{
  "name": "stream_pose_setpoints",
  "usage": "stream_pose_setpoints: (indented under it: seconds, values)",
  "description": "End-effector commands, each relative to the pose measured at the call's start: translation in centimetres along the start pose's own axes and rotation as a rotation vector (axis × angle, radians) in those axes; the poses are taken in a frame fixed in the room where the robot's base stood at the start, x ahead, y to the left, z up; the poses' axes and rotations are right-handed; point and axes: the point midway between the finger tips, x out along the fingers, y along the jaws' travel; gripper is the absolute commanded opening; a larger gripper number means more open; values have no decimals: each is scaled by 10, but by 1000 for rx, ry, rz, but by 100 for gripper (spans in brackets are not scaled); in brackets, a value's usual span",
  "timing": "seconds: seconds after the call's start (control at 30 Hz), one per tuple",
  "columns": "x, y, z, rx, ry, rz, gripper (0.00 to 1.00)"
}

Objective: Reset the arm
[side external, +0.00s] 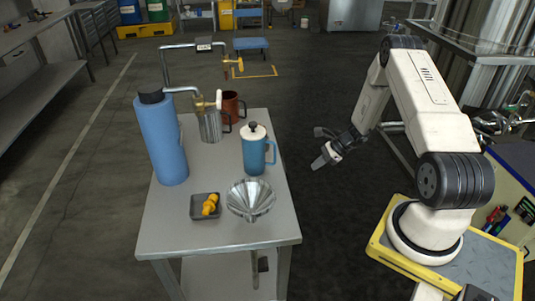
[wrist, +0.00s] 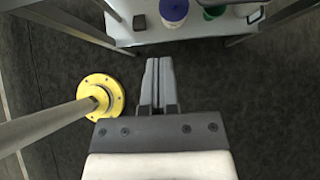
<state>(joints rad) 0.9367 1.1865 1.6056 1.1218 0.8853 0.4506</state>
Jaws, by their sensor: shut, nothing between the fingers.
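My gripper (side external: 322,162) hangs in the air to the right of the grey table (side external: 160,225), with a gap between them, pointing down and left in the side external view. My arm is raised and bent above its yellow-edged base. In the wrist view the two grey fingers of my gripper (wrist: 159,62) lie together, shut with nothing between them. Dark floor shows beneath them.
On the table stand a blue bottle (side external: 163,140), a metal jug (side external: 209,127), a brown mug (side external: 231,105), a blue pot (side external: 256,155), a fluted metal funnel (side external: 250,200) and a black tray (side external: 198,213). A yellow floor flange (wrist: 101,96) shows in the wrist view.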

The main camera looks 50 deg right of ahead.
Motion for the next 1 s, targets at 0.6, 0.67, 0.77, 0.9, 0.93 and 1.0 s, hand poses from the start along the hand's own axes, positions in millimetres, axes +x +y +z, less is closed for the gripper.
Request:
stream_pose_setpoints:
  seconds: [0.6,0.67,0.77,0.9,0.93,1.0]
  values:
    - [-1,32,69,-349,138,166,0]
    - [-2,40,84,-435,168,202,0]
    - [-4,56,107,-580,215,260,0]
    - [-8,80,136,-788,275,338,0]
    - [-9,85,142,-833,287,353,0]
    - [-12,97,155,-939,313,389,0]
